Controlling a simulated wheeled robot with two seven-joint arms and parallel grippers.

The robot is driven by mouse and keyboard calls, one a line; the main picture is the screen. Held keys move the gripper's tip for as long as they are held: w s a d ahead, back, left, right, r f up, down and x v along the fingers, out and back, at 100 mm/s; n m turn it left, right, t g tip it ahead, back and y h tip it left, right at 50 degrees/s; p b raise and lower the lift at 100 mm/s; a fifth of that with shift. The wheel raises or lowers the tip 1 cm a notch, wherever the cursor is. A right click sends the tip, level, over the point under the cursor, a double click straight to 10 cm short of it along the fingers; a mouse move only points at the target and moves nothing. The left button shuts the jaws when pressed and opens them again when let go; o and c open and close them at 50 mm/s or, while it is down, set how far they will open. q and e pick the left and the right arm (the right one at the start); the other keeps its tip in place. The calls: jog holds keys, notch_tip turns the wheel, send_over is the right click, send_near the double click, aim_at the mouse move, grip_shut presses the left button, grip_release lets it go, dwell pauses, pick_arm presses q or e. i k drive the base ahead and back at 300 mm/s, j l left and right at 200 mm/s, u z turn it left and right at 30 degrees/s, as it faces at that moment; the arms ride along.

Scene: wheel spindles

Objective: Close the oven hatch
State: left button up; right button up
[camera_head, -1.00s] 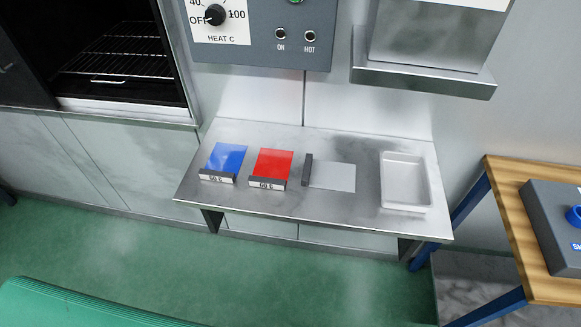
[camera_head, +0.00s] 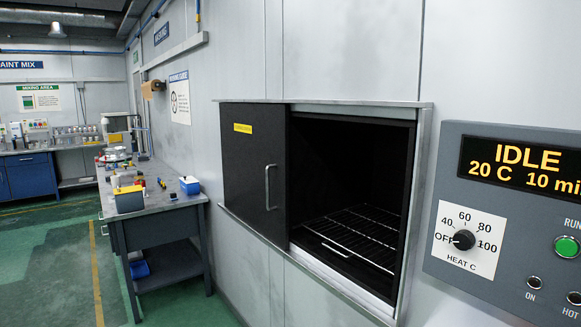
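The oven hatch (camera_head: 245,172) is a dark sliding panel with a yellow label and a vertical metal handle (camera_head: 268,187) near its right edge. It stands at the left of the oven opening (camera_head: 350,190), which is uncovered. A wire rack (camera_head: 360,238) shows inside the dark oven, and I see nothing on it. Neither of my grippers is in view.
A grey control panel (camera_head: 505,215) at the right reads IDLE, 20 C, 10 min; its heat knob (camera_head: 463,240) points to OFF. A workbench (camera_head: 165,210) with several small items stands along the wall at the left. The green floor (camera_head: 70,270) is open at the far left.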

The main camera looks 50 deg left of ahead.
aim_at(255, 137)
jog(key=u, duration=2)
jog(key=i+j+z, duration=0.15)
jog(key=z, duration=0.4)
jog(key=i+j+z, duration=0.15)
jog(key=j, duration=0.2)
jog(key=i+j+z, duration=0.15)
jog(key=j, duration=0.2)
jog(key=i+j+z, duration=0.1)
jog(key=j, duration=0.25)
jog(key=i+j+z, duration=0.15)
jog(key=j, duration=0.25)
jog(key=i+j+z, duration=0.15)
jog(key=j, duration=0.25)
